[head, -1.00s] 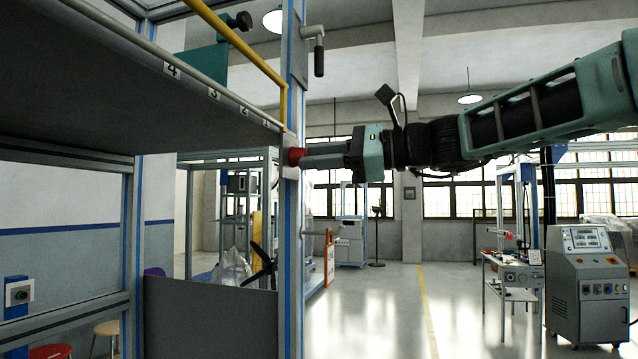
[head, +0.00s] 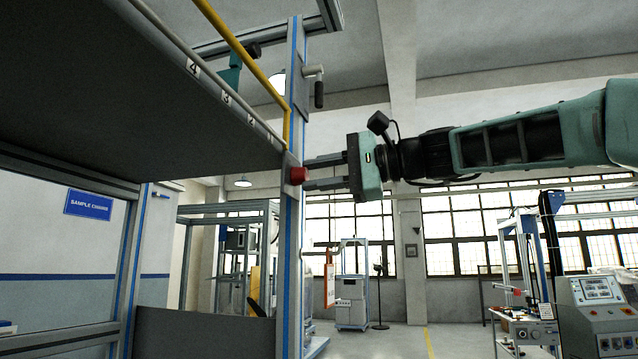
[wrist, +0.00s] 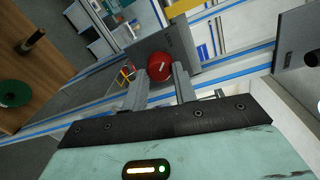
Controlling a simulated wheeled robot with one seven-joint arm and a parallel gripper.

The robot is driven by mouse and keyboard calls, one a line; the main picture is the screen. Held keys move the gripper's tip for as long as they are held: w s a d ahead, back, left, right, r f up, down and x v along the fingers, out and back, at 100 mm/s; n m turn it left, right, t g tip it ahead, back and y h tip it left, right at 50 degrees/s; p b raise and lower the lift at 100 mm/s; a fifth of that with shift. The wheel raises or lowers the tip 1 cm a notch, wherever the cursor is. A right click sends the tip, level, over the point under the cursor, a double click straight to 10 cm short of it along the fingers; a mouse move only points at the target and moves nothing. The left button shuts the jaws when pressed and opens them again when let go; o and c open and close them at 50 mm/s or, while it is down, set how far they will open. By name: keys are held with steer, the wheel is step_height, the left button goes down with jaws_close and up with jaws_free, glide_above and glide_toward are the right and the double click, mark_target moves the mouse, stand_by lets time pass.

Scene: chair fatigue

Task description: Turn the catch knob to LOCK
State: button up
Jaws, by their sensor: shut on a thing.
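The red catch knob (head: 298,175) sits on a small grey plate on the blue-striped upright post (head: 292,250). In the wrist view, the round red knob (wrist: 160,66) is between my two fingertips, with a small pale mark on its face. The lettering on its plate (wrist: 182,42) is too small to read. My gripper (head: 308,174) reaches the knob from the right, one finger above and one below in the head view. In the wrist view, my gripper (wrist: 160,80) has a finger on either side of the knob and is shut on it.
A crank lever with a black grip (head: 319,92) stands out from the post above the knob. A dark numbered shelf (head: 120,110) with a yellow rail (head: 240,50) lies to the left. Open floor (head: 400,342) and a control console (head: 595,310) are to the right.

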stand_by(0.3)
steer(key=o, duration=1)
steer(key=b+v, duration=0.3)
steer(key=v, duration=1.4)
steer(key=shift+s+d+b, duration=0.15)
steer(key=shift+b, duration=0.25)
